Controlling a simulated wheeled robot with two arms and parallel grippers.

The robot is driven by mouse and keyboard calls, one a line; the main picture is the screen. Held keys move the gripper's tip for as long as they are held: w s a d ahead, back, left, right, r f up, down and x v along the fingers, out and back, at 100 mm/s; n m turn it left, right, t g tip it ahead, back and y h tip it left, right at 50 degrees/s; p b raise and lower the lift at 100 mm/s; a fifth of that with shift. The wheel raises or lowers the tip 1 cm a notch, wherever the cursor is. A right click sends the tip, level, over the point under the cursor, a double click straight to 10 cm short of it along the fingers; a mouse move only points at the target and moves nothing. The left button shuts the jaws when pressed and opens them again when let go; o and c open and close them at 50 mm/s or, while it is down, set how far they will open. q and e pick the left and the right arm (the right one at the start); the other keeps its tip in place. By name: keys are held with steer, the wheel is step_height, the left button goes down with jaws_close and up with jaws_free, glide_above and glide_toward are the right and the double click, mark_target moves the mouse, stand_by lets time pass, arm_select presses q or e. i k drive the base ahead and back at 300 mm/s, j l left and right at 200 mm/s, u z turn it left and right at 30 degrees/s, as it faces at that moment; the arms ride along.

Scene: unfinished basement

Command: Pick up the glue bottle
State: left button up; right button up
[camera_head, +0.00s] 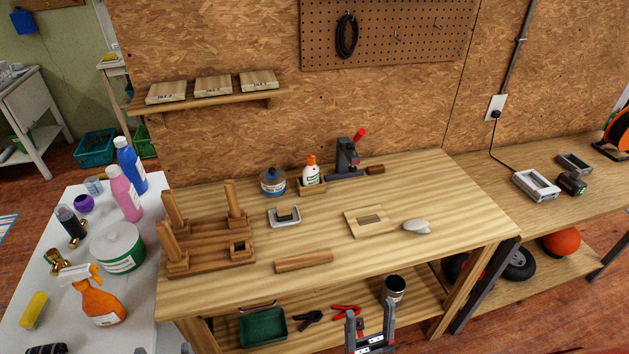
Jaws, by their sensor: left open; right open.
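The glue bottle (311,174) is white with an orange cap and a printed label. It stands upright in a small wooden holder (312,189) at the back of the wooden workbench (350,265). My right gripper (370,317) is open and empty at the bottom of the view, in front of the bench and well short of the bottle. My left gripper (163,350) shows only as fingertips at the bottom edge, left of the bench leg. It is open, and most of it is out of view.
A wooden stool frame (210,240), small tray (285,217), loose wooden leg (303,262) and slotted board (368,221) lie nearer. The bench's right front is clear.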

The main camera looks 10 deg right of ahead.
mark_target(311, 174)
steer(key=i+l+u, duration=0.3)
steer(key=l, duration=0.3)
steer(key=i+l+u, duration=0.15)
steer(key=i+l, duration=0.15)
steer(key=i+l+u, duration=0.15)
steer(key=l, duration=0.25)
